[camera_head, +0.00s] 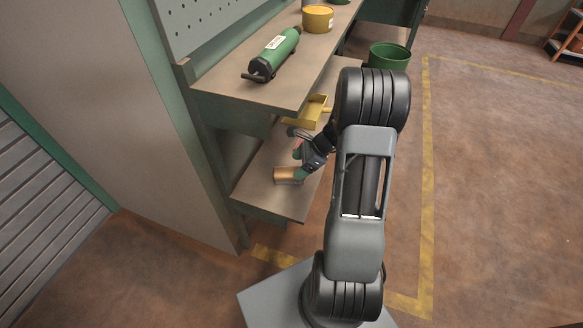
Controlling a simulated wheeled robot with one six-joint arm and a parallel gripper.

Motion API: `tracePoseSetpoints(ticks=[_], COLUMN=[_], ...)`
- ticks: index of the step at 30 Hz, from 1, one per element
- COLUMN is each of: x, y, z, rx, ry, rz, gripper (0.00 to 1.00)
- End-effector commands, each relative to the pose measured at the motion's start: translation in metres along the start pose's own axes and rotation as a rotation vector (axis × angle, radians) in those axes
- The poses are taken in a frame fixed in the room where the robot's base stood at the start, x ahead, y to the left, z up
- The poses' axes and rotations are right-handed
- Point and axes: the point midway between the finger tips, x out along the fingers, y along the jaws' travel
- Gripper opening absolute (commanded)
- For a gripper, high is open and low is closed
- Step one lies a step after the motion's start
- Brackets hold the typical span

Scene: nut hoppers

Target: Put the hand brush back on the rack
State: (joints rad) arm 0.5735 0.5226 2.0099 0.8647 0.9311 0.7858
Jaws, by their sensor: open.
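A tan block with a grey lower edge, which looks like the hand brush (288,174), lies on the lower shelf (264,203) of the green-framed bench near its front end. My gripper (297,152) is low over this shelf, just behind and beside the tan block, with its fingers pointing left. It is open. A small red and green part shows between the fingers; I cannot tell whether it is the brush's handle. My wrist hides part of the area. I cannot tell for sure which structure is the rack.
A yellow scoop (309,112) lies behind my gripper on the lower shelf. The upper shelf (225,85) overhangs it, bearing a green cylinder tool (275,52) and a yellow tin (317,18). A green bin (389,56) stands beyond my arm.

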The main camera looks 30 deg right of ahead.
Motion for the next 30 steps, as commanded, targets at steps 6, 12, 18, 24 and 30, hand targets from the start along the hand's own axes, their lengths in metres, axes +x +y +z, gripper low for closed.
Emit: tracePoseSetpoints(ticks=[6, 12, 18, 24, 30], x=[-0.041, -0.060, -0.065, -0.065, -0.065], y=[0.000, 0.000, 0.000, 0.000, 0.000], z=[0.002, 0.001, 0.000, 0.000, 0.000], rx=[0.000, -0.001, 0.000, 0.000, 0.000], ry=[0.001, 0.000, 0.000, 0.000, 0.000], rz=[-0.002, -0.001, 0.000, 0.000, 0.000], gripper=[0.76, 0.76, 0.76, 0.76, 0.76])
